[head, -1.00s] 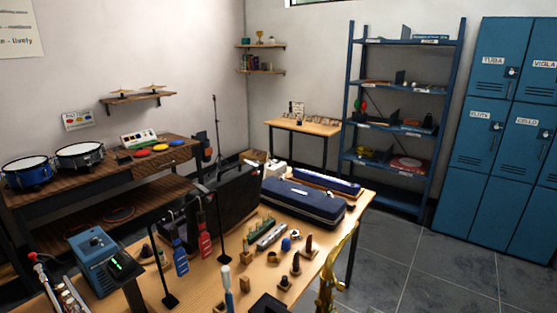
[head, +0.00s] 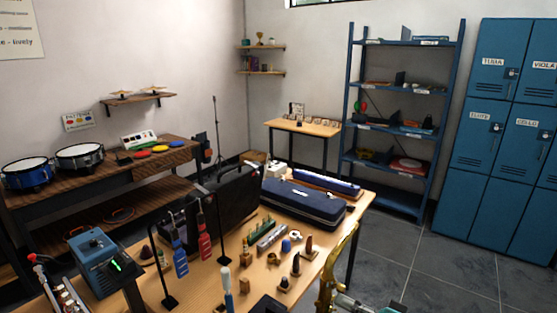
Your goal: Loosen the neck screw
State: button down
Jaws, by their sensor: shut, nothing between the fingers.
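A gold brass instrument (head: 329,274), which looks like a saxophone, stands upright at the near right end of the wooden table. Its curved top reaches up and to the right, and its lower part is cut off by the bottom of the picture. The neck screw is too small to make out. My gripper (head: 346,300) shows only in part at the bottom edge, just right of the brass body. It looks shut and empty. I cannot tell whether it touches the instrument.
The wooden table (head: 207,293) holds several small mouthpieces and blocks, a blue case (head: 303,203), a black case (head: 236,192) and a blue box (head: 91,249) with a green display. Thin black stands (head: 221,232) rise from it. Grey floor (head: 440,275) is clear at right.

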jog(key=shift+w+d, duration=0.2)
jog(key=shift+w, duration=0.05)
dwell(1.2)
jog(key=shift+s+a+f, duration=0.15)
jog(key=shift+s+f, duration=0.05)
jog(key=shift+v, duration=3)
jog(key=shift+s+a, duration=0.15)
jog(key=shift+r+x, duration=0.2)
jog(key=shift+x, duration=2.8)
jog(key=shift+w+d+r, duration=0.1)
jog(key=shift+w+d, duration=0.2)
jog(key=shift+w, duration=0.05)
jog(key=shift+s+a+f, duration=0.15)
jog(key=shift+s+f, duration=0.1)
